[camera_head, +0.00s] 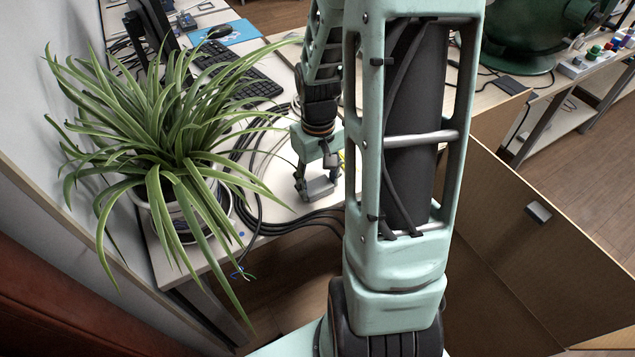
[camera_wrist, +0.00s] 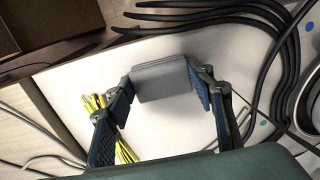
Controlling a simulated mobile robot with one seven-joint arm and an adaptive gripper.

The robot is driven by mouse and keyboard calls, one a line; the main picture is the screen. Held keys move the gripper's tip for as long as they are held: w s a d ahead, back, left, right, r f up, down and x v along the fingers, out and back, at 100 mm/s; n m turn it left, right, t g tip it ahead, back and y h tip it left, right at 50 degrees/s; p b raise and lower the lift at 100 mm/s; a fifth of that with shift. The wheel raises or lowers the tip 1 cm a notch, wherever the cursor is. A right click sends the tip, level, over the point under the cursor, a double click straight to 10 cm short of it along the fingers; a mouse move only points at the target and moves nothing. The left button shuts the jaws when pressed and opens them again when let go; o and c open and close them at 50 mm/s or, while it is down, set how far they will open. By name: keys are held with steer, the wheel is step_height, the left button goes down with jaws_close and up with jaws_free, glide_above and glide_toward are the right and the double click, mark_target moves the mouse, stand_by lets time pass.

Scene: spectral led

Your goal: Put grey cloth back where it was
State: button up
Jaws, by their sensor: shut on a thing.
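The grey cloth (camera_wrist: 162,80) looks like a small folded block in the wrist view. My gripper (camera_wrist: 160,88) has one finger on each side of it and is shut on it. In the head view the cloth (camera_head: 321,187) shows at the tips of my gripper (camera_head: 314,180), over the white desk near its front edge. I cannot tell whether the cloth touches the desk. A bundle of yellow and black wires (camera_wrist: 110,110) lies beside the left finger in the wrist view, partly hidden by it.
Thick black cables (camera_head: 290,226) run along the desk's front edge beside my gripper. A potted spider plant (camera_head: 165,150) stands to the left, its leaves spreading widely. A keyboard (camera_head: 235,72) lies farther back. A wooden cabinet panel (camera_head: 540,240) stands at right.

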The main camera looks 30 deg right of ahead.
mark_target(319, 186)
steer(key=shift+f, duration=0.2)
steer(key=o, duration=1.2)
steer(key=shift+o, duration=0.2)
steer(key=shift+r, duration=0.1)
step_height(319, 186, up, 12)
steer(key=p, duration=0.2)
steer(key=shift+r, duration=0.15)
steer(key=shift+w, duration=0.1)
